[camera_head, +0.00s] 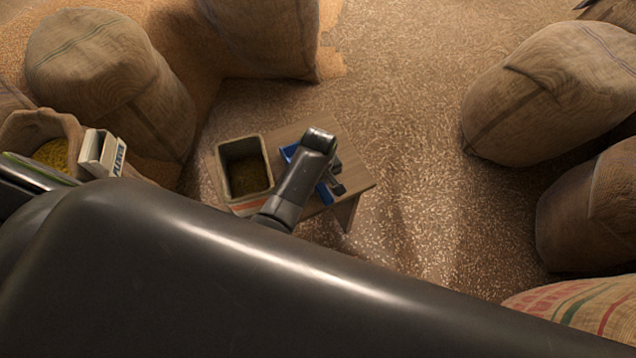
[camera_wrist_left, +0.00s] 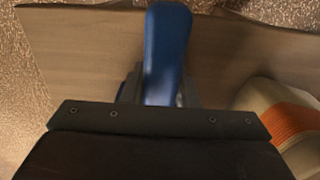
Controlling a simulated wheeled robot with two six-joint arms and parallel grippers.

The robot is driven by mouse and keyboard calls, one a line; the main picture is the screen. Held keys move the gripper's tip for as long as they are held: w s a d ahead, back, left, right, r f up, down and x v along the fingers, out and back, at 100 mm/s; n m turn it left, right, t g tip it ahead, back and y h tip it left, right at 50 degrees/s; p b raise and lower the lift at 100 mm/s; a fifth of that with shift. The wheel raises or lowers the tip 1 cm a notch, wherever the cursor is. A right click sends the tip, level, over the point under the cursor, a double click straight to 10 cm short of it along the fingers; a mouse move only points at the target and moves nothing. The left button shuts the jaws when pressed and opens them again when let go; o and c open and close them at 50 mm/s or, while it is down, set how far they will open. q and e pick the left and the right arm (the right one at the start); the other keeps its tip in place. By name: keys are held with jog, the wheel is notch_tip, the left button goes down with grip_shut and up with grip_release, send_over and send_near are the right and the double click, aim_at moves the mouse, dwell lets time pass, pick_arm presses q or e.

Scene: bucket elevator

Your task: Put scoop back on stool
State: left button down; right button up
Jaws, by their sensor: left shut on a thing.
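The blue scoop (camera_head: 324,191) shows in parts beside and behind my left arm, over the wooden stool (camera_head: 361,178). My left gripper (camera_head: 338,178) is shut on the scoop. In the left wrist view the blue handle (camera_wrist_left: 167,50) runs up from between the jaws, with the pale stool top (camera_wrist_left: 75,50) beneath it. I cannot tell whether the scoop touches the stool top. My arm hides part of the scoop and stool. My right gripper is not in view.
An open square container (camera_head: 246,168) with dark contents stands on the stool's left side; its orange band (camera_wrist_left: 282,124) shows in the wrist view. An open sack (camera_head: 32,127) with yellow grain is at left. Closed sacks (camera_head: 550,92) stand around. Grain-strewn floor (camera_head: 425,200) is clear right of the stool.

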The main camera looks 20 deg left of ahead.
pick_arm(q)
jog(key=shift+f, duration=0.15)
jog(key=c, duration=1.1)
grip_release()
